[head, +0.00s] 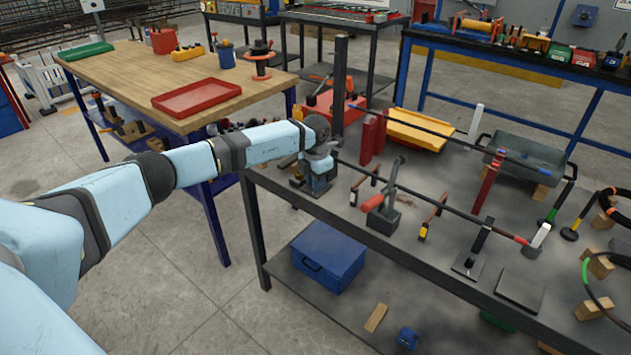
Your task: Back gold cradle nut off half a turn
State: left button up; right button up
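My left arm reaches in from the left, and my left gripper (316,180) is at the left end of the dark steel table (385,240), pointing down by the end of a long dark bar (425,197). Its fingertips are too small and covered to tell whether they are open or shut. The bar runs right across small stands, among them a grey clamp-like stand (384,217) with a red handle and a dark upright post (478,245). I cannot make out a gold nut; it may be hidden by the wrist or too small. My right gripper is not in view.
A red block pair (372,138), a yellow tray (418,130) and a grey-green tray (522,158) stand behind the bar. Hoses and wooden blocks (598,264) crowd the right end. A blue box (328,257) sits on the lower shelf. A wooden bench (135,85) stands at left.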

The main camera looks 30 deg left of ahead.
pick_arm(q)
grip_shut()
jog(key=shift+r+n+p, duration=0.2)
jog(key=shift+n+p, duration=0.45)
jog(key=shift+n, duration=0.45)
jog(key=shift+f+n+p, duration=0.15)
jog(key=shift+n+p, duration=0.15)
jog(key=shift+n, duration=0.2)
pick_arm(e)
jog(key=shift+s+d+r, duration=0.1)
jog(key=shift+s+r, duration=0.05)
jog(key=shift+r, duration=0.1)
pick_arm(q)
jog(key=o, duration=0.7)
grip_release()
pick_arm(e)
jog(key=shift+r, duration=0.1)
pick_arm(q)
notch_tip(320, 180, up, 14)
jog(key=shift+f+p, duration=0.1)
jog(key=shift+p, duration=0.25)
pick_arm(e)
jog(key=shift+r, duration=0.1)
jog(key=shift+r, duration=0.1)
